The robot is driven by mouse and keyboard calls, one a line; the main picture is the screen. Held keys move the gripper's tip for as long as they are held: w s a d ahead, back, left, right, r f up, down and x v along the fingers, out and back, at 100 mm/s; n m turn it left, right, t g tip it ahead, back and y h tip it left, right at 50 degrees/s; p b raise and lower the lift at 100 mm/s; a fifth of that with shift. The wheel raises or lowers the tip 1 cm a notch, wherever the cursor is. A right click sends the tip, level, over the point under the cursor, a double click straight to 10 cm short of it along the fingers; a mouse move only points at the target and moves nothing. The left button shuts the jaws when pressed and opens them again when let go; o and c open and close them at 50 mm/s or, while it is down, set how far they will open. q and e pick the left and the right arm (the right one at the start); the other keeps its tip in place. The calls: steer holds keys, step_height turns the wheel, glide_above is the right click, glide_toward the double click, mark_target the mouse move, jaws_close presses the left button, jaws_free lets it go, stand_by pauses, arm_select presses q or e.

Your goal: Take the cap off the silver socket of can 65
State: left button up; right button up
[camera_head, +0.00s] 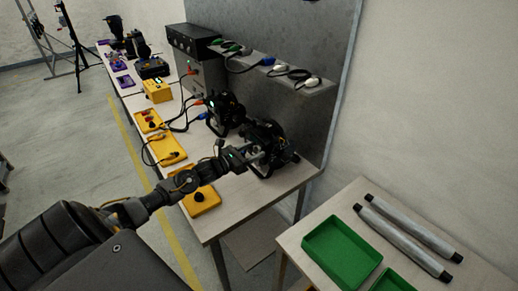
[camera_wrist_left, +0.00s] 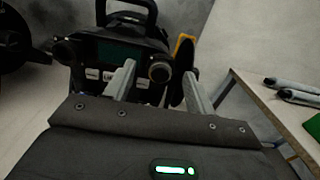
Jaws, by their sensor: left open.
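A black par can (camera_head: 270,140) stands near the front end of the long table. My left gripper (camera_head: 258,155) is at its back; the can's number is not readable. In the left wrist view, the can's rear panel (camera_wrist_left: 110,48) shows a dark display and several pale buttons. A round, silver-rimmed socket or cap (camera_wrist_left: 159,71) lies between the fingertips of my left gripper (camera_wrist_left: 157,78), which is open with a gap on each side. I cannot tell whether a cap covers it. A yellow part (camera_wrist_left: 184,45) is just right of it. My right gripper is not in view.
A second par can (camera_head: 224,112) stands behind. A shelf (camera_head: 300,88) with cable plugs is above. A side table at right holds a green tray (camera_head: 342,252) and grey tubes (camera_head: 405,240).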

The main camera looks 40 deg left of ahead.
arm_select(q)
steer(key=shift+b, duration=0.45)
stand_by(0.7)
jaws_close()
stand_by(0.5)
steer(key=shift+s, duration=0.1)
steer(key=shift+p+v, duration=0.9)
steer(key=shift+v, duration=2.05)
steer(key=s+d+r+m+h, duration=0.1)
steer(key=s+d+r, duration=0.3)
steer(key=d, duration=0.8)
steer(key=s+d+r+m+g+h, duration=0.1)
steer(key=s+d+r, duration=0.3)
steer(key=d, duration=0.9)
steer(key=s+h, duration=0.1)
steer(key=s, duration=0.2)
steer(key=shift+h+b, duration=0.3)
steer(key=shift+b, duration=0.05)
